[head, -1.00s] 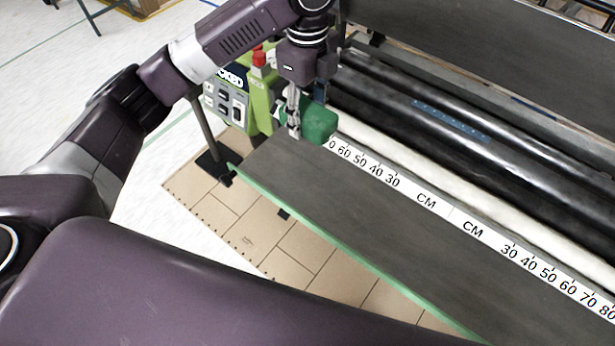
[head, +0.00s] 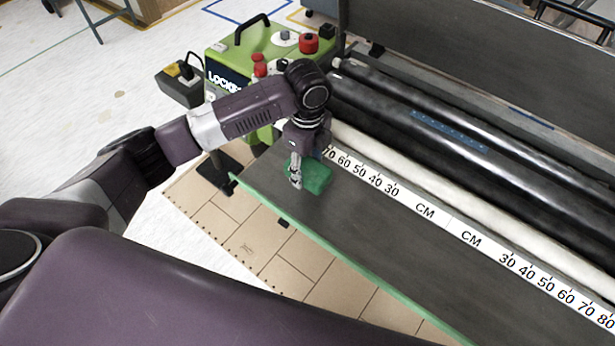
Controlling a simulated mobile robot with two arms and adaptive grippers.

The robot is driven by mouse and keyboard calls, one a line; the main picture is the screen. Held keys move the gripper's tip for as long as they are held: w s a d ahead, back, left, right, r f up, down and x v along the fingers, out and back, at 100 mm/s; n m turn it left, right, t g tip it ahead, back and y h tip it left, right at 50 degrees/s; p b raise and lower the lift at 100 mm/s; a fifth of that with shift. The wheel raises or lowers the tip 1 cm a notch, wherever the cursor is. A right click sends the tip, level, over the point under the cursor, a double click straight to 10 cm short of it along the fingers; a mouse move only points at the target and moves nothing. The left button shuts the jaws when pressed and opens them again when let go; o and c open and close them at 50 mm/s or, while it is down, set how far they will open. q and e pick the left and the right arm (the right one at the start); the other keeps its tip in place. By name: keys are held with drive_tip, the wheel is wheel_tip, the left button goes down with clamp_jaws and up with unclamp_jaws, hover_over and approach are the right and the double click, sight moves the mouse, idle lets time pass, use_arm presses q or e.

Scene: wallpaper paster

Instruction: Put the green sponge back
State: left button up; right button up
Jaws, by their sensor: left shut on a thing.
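The green sponge (head: 318,177) is at the left end of the dark table of the wallpaper paster (head: 340,214), beside the white measuring strip. My left gripper (head: 296,184) points down and is shut on the sponge. The sponge is at or just above the table surface; I cannot tell if it touches. The gripper covers part of the sponge's left side. My right gripper is not in view.
A white centimetre strip (head: 425,211) runs along the table, with a white roller and black rollers (head: 440,130) behind it. The green machine housing (head: 235,70) with red knobs stands behind my left arm. The table's middle is clear.

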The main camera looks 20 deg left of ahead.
use_arm(q)
drive_tip(key=shift+f, duration=0.8)
wheel_tip(320, 180, down, 3)
drive_tip(key=shift+r+p, duration=0.1)
drive_tip(key=shift+p, duration=0.8)
drive_tip(key=shift+f, duration=0.2)
drive_tip(key=shift+f, duration=0.1)
drive_tip(key=shift+f, duration=0.15)
drive_tip(key=o, duration=1.2)
drive_tip(key=shift+c, duration=0.2)
